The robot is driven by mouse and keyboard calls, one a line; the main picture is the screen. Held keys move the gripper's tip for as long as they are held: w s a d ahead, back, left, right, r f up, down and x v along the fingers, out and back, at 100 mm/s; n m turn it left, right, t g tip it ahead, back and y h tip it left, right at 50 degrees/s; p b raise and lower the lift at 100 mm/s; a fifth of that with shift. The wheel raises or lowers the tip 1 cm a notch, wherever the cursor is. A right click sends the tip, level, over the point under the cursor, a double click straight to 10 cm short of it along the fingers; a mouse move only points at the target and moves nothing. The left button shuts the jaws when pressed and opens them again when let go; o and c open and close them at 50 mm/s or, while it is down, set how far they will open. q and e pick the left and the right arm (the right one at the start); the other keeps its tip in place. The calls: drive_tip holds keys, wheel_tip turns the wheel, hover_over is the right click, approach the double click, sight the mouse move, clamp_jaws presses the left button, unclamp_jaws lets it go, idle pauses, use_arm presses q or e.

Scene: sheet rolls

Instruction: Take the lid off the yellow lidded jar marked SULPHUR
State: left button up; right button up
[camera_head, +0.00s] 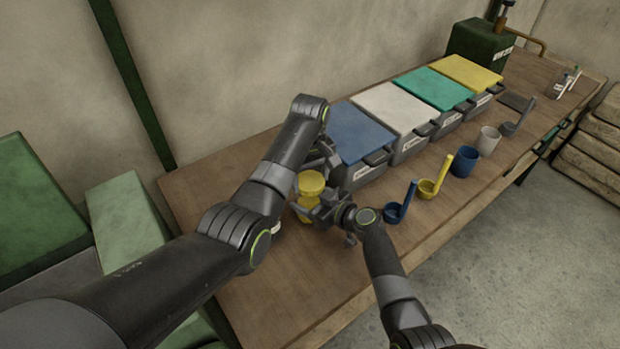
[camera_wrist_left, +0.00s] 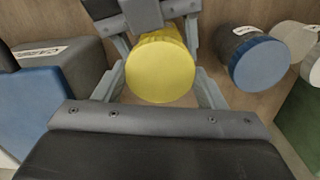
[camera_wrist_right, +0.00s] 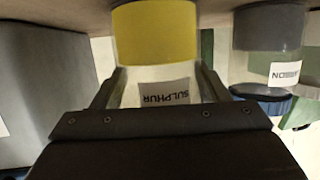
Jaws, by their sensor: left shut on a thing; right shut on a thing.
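The yellow jar stands near the table's left end in the head view, its round yellow lid (camera_head: 311,182) showing between my arms. My left gripper reaches from above and is shut on the lid (camera_wrist_left: 160,67), with a finger at each side. My right gripper (camera_head: 325,207) is shut on the jar's body, below the lid. In the right wrist view (camera_wrist_right: 160,88) the jar appears upside down, with yellow in its lower part and a white SULPHUR label (camera_wrist_right: 165,92). The lid's seam is hidden there, so I cannot tell whether it is seated or raised.
A blue-lidded jar (camera_wrist_left: 255,58) stands close by, with pale-lidded ones beyond. Bins with blue (camera_head: 355,133), white, green and yellow lids line the wall. A blue scoop (camera_head: 401,203), yellow scoop (camera_head: 432,180) and blue cup (camera_head: 463,162) stand in front.

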sight(310, 180)
use_arm(q)
drive_tip(key=shift+r, duration=0.1)
drive_tip(key=shift+r, duration=1.95)
use_arm(e)
drive_tip(key=o, duration=2)
drive_tip(key=shift+c, duration=0.2)
drive_tip(key=shift+s+d, duration=0.1)
